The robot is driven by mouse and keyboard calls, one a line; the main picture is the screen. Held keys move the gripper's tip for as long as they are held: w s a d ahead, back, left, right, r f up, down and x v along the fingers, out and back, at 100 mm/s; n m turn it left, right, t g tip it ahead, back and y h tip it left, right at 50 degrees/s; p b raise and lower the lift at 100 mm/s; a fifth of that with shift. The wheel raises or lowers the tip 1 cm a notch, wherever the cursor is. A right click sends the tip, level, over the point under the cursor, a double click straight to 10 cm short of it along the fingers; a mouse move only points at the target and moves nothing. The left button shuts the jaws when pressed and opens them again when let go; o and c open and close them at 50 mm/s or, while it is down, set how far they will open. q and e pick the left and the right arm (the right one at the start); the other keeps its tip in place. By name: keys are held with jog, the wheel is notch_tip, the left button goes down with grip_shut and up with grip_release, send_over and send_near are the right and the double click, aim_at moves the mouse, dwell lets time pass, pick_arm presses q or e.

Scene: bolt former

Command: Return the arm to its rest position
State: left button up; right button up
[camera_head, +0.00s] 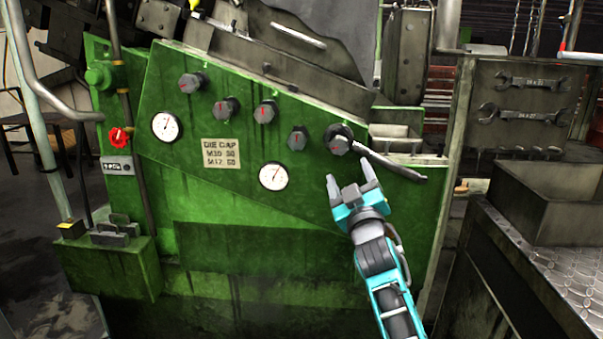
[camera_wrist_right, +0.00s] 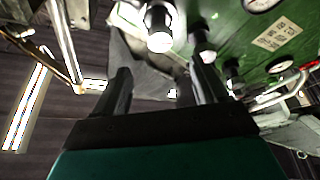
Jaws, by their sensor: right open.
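My right gripper (camera_head: 350,185) is in front of the green machine panel (camera_head: 210,120), below the rightmost black knob (camera_head: 338,138) and its dark lever handle (camera_head: 395,166). Its two fingers point up and are apart, with nothing between them. The right wrist view also shows the gripper (camera_wrist_right: 165,90) with both fingers spread and empty. Dark knobs (camera_wrist_right: 160,25) and the green panel (camera_wrist_right: 225,40) show beyond the fingers there. My left gripper is in neither view.
A grey metal bin (camera_head: 560,200) and a wrench rack (camera_head: 525,100) stand at the right. A pipe rail (camera_head: 40,85) runs at the left.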

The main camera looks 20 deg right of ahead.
jog(key=s+a+f+n+g+y, duration=0.1)
jog(key=s+a+f+g+y, duration=0.25)
jog(key=f, duration=0.75)
jog(key=s+a+f+g+y, duration=0.1)
jog(key=s+a+f+y, duration=0.1)
jog(key=s+a+f, duration=0.6)
jog(key=s+a+f+m+g+y, duration=0.1)
jog(key=s+a+f+g+y, duration=0.2)
jog(key=s+f, duration=1.2)
jog(key=a+f+g, duration=0.2)
jog(key=a, duration=0.2)
jog(key=shift+s+a, duration=0.15)
jog(key=shift+s, duration=0.25)
jog(key=shift+g, duration=0.25)
jog(key=shift+c, duration=0.4)
